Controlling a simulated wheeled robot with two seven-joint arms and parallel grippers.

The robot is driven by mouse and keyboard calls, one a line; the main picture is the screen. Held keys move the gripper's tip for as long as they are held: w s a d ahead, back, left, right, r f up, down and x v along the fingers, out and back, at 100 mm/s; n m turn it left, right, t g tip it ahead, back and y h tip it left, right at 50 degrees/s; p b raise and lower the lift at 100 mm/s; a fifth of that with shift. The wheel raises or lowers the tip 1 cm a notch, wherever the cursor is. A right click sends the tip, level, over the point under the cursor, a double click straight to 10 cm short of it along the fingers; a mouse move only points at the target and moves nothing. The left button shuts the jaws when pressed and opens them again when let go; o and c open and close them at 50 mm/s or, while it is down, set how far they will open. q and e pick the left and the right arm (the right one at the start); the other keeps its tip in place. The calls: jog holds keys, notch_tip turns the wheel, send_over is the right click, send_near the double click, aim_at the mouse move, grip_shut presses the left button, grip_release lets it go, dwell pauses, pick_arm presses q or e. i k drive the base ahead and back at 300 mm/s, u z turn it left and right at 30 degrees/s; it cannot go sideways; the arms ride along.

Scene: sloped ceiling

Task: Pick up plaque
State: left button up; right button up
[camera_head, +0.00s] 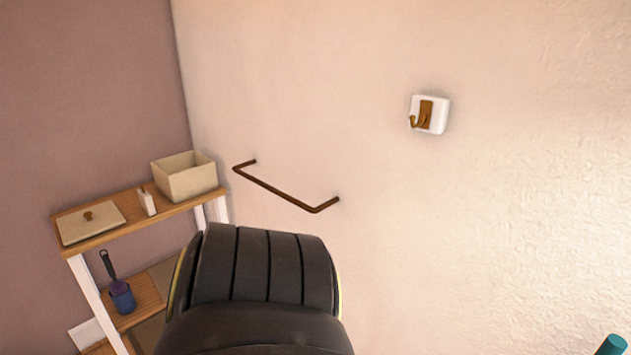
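No thing in view is plainly a plaque. The closest in look is a small white square plate (441,115) with a brown and brass hook (424,113) on the wall, at the upper right. Nothing hangs on the hook. A flat cream panel with a round brown knob (90,223) lies on the top board of the shelf at the left. Neither of my grippers shows. A large black ribbed form fills the bottom middle and hides part of the shelf and wall behind it.
A wooden shelf unit (125,229) with white posts stands in the left corner. A brown towel bar (285,193) juts from the wall.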

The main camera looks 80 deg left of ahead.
aim_at(145, 199)
jog(key=u, duration=3.7)
